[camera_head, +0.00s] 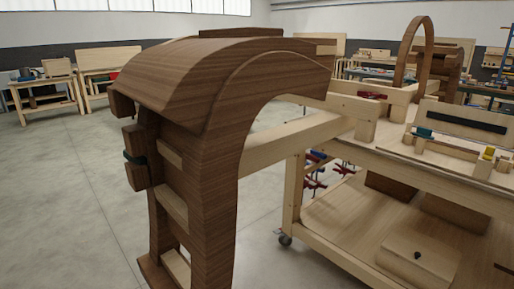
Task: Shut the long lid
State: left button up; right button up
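No part that I can clearly tell as the long lid shows. A large dark-brown curved wooden form (215,130) stands close in front, left of centre, its arched top bending over to the right. On the workbench at the right, a long pale wooden panel (463,116) with a dark strip stands tilted up behind a low pale wooden piece (455,152); I cannot tell whether it is a lid. Neither of my grippers is in view.
The pale wooden workbench (385,163) on casters fills the right side. Its lower shelf (345,225) carries wooden blocks and a pale piece with a dark knob (418,255). A thin wooden hoop (430,60) stands on top. Grey floor (70,190) is clear at the left.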

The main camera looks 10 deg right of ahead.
aim_at(497, 130)
jog(key=i+l+z, duration=0.1)
jog(key=i+l, duration=0.45)
jog(key=l, duration=0.15)
jog(key=i+l, duration=0.15)
jog(key=l, duration=0.2)
jog(key=i+l+z, duration=0.1)
jog(key=l, duration=0.3)
jog(key=i, duration=0.1)
